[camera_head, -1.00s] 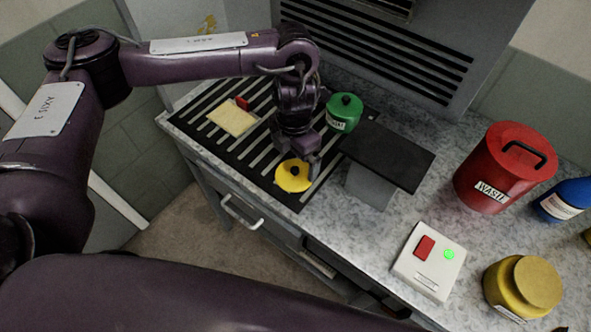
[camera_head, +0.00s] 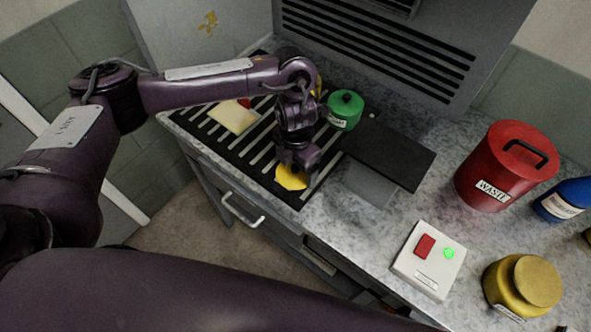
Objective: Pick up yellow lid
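The yellow lid (camera_head: 289,180) lies on the dark slotted rack near its front right end. My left gripper (camera_head: 296,170) is directly over the lid and covers its back part and black knob. The fingertips are dark and overlap the lid, so I cannot tell whether they are open or shut on the knob. My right gripper is not in view.
Something yellow shows behind my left wrist. A black plate (camera_head: 392,155) stands right of the gripper.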

